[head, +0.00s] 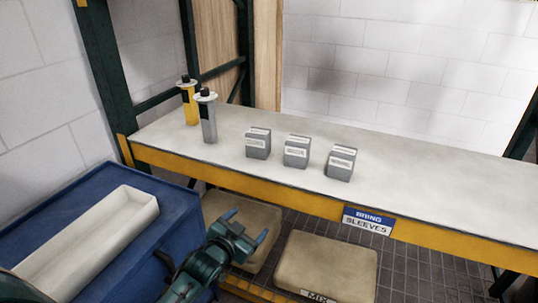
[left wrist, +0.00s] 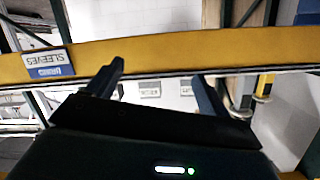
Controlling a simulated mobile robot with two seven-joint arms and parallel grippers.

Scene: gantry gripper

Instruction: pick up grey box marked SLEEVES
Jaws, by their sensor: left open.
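Three small grey boxes with white labels stand in a row on the pale shelf (head: 420,180): a left one (head: 258,146), a middle one (head: 296,157) and a right one (head: 340,169). Their labels are too blurred to tell which is marked SLEEVES. My left gripper (head: 245,226) is open and empty, in front of the shelf's yellow front beam and below the boxes. In the left wrist view, its open fingers (left wrist: 160,88) reach toward the beam, with box labels (left wrist: 150,90) seen small between them. My right gripper is not in view.
A blue sign (head: 367,221) on the yellow beam (head: 280,192) reads BRING SLEEVES. A yellow bottle (head: 189,104) and a grey bottle (head: 208,120) stand left of the boxes. A white tray (head: 140,204) lies on a blue surface at left. The shelf's right part is clear.

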